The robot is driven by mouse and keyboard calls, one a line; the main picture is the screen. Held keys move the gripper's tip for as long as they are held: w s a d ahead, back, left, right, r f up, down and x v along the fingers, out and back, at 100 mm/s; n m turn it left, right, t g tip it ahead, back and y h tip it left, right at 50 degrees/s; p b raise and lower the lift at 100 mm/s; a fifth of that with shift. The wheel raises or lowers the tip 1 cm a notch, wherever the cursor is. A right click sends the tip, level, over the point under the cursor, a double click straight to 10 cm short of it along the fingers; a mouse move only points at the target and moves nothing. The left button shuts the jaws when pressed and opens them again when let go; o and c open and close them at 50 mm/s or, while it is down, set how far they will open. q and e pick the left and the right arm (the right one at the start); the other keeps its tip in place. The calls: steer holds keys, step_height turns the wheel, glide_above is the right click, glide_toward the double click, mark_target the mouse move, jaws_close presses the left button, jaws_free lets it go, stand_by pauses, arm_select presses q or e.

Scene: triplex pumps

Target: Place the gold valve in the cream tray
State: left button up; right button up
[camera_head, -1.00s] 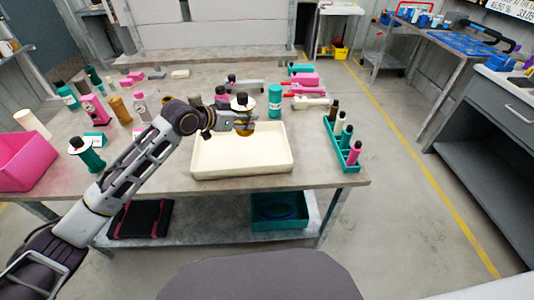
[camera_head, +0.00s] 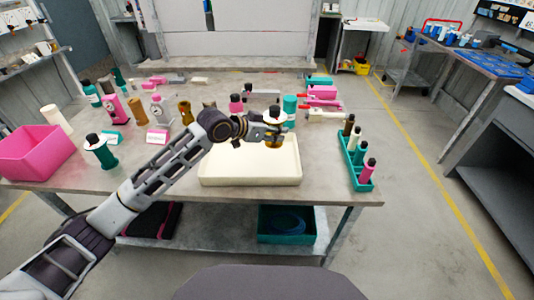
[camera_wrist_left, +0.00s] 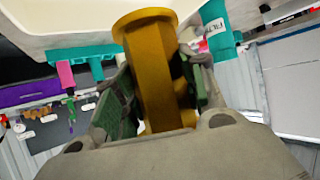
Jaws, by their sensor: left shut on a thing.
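My left gripper (camera_head: 266,131) is shut on the gold valve (camera_head: 273,140), over the back right part of the cream tray (camera_head: 250,180). The valve has a white disc and a black knob on top in the head view. In the left wrist view its gold flanged body (camera_wrist_left: 155,75) sits between the fingers of my left gripper (camera_wrist_left: 155,100). The tray's cream surface (camera_wrist_left: 60,18) fills the top left there. The tray looks empty. I cannot tell whether the valve touches the tray. My right gripper is not in view.
A teal rack (camera_head: 351,165) with several small bottles stands right of the tray. A pink bin (camera_head: 35,155) and a teal valve (camera_head: 103,155) are at the left. Pink parts and bottles crowd the back. Bare tabletop lies in front of the tray.

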mark_target(268, 143)
arm_select(q)
step_height(268, 143, down, 4)
steer(key=shift+r, duration=0.2)
steer(key=shift+f, duration=0.5)
steer(key=shift+f+b, duration=0.35)
steer(key=shift+f, duration=0.2)
step_height(268, 143, down, 2)
steer(key=shift+f, duration=0.4)
steer(key=o, duration=1.3)
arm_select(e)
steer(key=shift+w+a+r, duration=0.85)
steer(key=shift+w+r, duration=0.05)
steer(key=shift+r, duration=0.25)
arm_select(q)
steer(key=shift+f, duration=0.1)
